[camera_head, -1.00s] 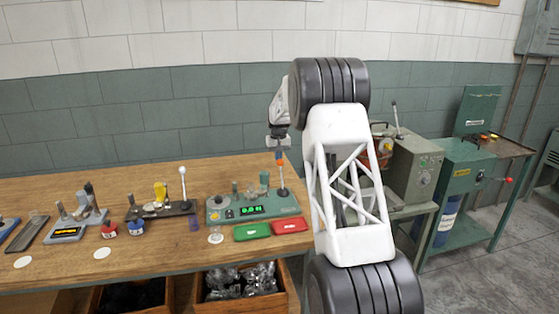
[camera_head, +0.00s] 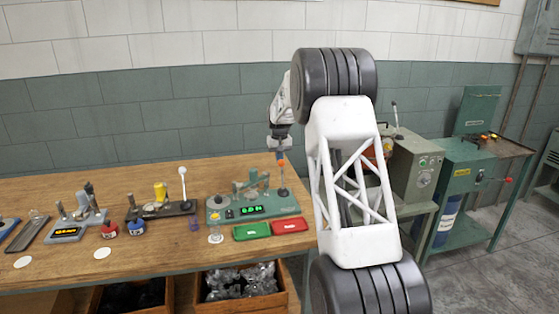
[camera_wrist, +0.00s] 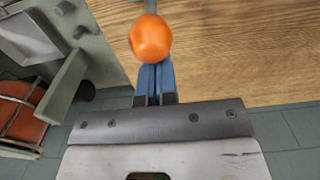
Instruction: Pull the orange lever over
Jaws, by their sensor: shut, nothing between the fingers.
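The orange lever's round orange ball knob (camera_wrist: 151,38) fills the upper middle of the wrist view. In the head view the small orange knob (camera_head: 281,163) tops a thin upright rod at the right end of a green bench device (camera_head: 222,216) with a lit green display. My gripper (camera_wrist: 153,72) has its blue fingers closed together, just below the knob in the wrist view. In the head view my gripper (camera_head: 281,155) points down at the knob from above. The fingertips are very close to the knob; whether they touch it I cannot tell. Nothing is held.
A green tray (camera_head: 252,231) and a red tray (camera_head: 290,225) lie in front of the device. Another fixture with a white-knobbed lever (camera_head: 183,185) stands to its left. A grey-green machine (camera_head: 415,165) stands right of the bench.

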